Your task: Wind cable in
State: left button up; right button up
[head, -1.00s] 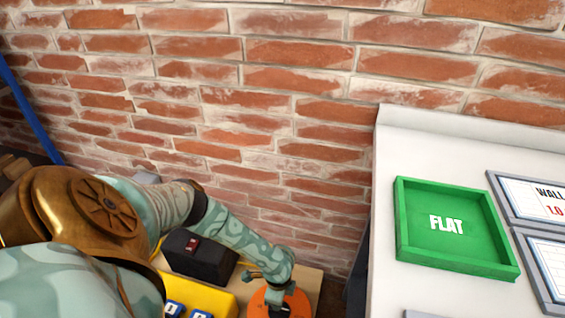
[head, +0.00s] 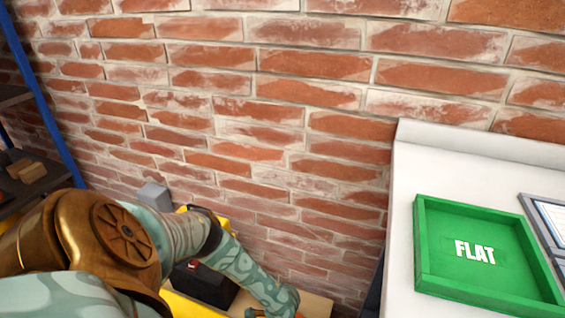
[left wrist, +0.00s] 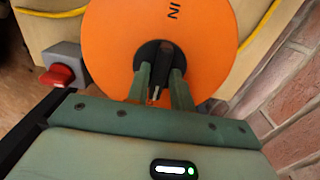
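An orange disc (left wrist: 205,40) marked "IN" fills the upper middle of the left wrist view. At its centre is a dark hub with a black knob (left wrist: 159,62). My left gripper (left wrist: 160,82) has one finger on each side of this knob and appears shut on it. A yellow cable (left wrist: 258,28) shows at the right of the disc, and more yellow shows at its upper left. In the head view my left arm reaches down to the bottom edge, where the gripper and disc are almost wholly cut off. My right gripper is out of view.
A red button on a grey box (left wrist: 57,75) sits left of the disc. A black box (head: 205,283) stands beside my left arm on yellow equipment. A green tray (head: 425,270) marked "FLAT" lies on a white counter (head: 402,195) at right. A brick wall (head: 230,110) closes the back.

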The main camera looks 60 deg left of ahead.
pick_arm(q)
grip_shut()
